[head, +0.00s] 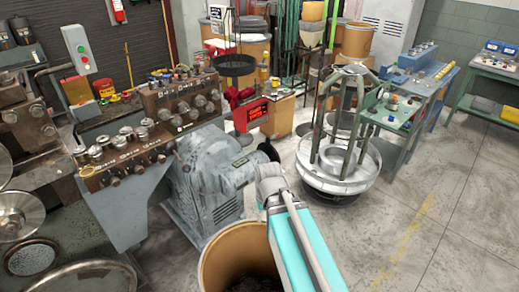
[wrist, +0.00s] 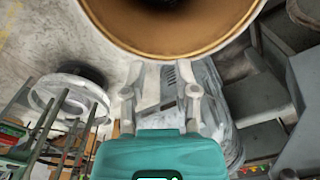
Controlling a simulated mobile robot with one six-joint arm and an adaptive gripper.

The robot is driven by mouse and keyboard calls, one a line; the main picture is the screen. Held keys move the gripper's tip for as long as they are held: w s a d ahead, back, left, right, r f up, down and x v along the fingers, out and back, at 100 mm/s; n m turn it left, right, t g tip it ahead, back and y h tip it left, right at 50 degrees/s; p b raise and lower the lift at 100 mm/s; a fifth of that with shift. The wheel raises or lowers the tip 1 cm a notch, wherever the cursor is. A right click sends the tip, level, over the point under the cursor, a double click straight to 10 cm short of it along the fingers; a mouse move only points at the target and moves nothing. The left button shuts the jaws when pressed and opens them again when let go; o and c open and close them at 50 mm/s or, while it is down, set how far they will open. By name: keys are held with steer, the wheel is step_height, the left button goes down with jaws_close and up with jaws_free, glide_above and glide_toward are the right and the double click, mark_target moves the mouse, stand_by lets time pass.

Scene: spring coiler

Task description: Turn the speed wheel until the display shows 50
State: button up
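The grey coiler drive housing (head: 205,180) stands in the middle of the head view, with a short cylinder on its right side. A dark rounded part (head: 267,149) shows just behind the end of my arm; I cannot tell whether it is the speed wheel or part of my gripper. I cannot pick out the speed wheel for certain. A red panel (head: 257,112) with dark markings stands behind; whether it is the display is unclear, and no number is readable. In the wrist view my gripper (wrist: 160,94) has its fingers apart, with nothing seen held between them; the grey housing (wrist: 212,110) lies beyond.
A large brown drum (head: 240,262) stands close in front of the housing; its rim fills the top of the wrist view (wrist: 170,48). A round wire stand (head: 338,165) is to the right. A control bench (head: 125,158) is left. Floor at right is clear.

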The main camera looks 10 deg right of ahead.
steer(key=shift+o, duration=1.2)
steer(key=w+f+m+t+y+b, duration=0.1)
steer(key=w+f+t+b, duration=0.1)
steer(key=w, duration=0.5)
steer(key=w+f+m+t+y+b, duration=0.1)
steer(key=w+f+b, duration=0.2)
steer(key=w, duration=0.4)
steer(key=shift+w+d+f+m+t+y+b, duration=0.15)
steer(key=shift+d+m+t+y+b, duration=0.2)
steer(key=shift+b, duration=0.35)
steer(key=m+t+h+b, duration=0.1)
steer(key=m+t+b, duration=1)
steer(key=m+b, duration=0.3)
glide_toward(275, 138)
steer(key=s, duration=0.1)
steer(key=s+n+b, duration=0.1)
steer(key=shift+s+d+r, duration=0.15)
steer(key=shift+s+r, duration=0.05)
steer(key=shift+s, duration=0.05)
steer(key=shift+w, duration=0.1)
steer(key=b+x, duration=0.3)
steer(key=x, duration=1)
steer(key=shift+w+r, duration=0.1)
steer(key=shift+w, duration=0.2)
jaws_close()
